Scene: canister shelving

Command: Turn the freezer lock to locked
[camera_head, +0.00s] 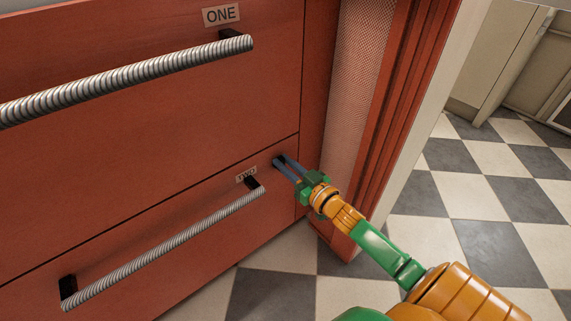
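The red drawer front (130,150) fills the left of the head view. My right gripper (280,161) reaches to the upper right corner of the lower drawer, just below the seam between the drawers. Its two blue fingers point at the red face, close together with a narrow gap. A small dark part shows at the fingertips; it may be the lock, but the fingers cover most of it. I cannot tell whether they grip it or how the lock is turned. My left gripper is not in view.
A ribbed metal handle (140,73) crosses the upper drawer below a label reading ONE (221,14). The lower drawer has a similar handle (165,247) and a small label (246,175). Checkered floor (480,200) lies open at the right.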

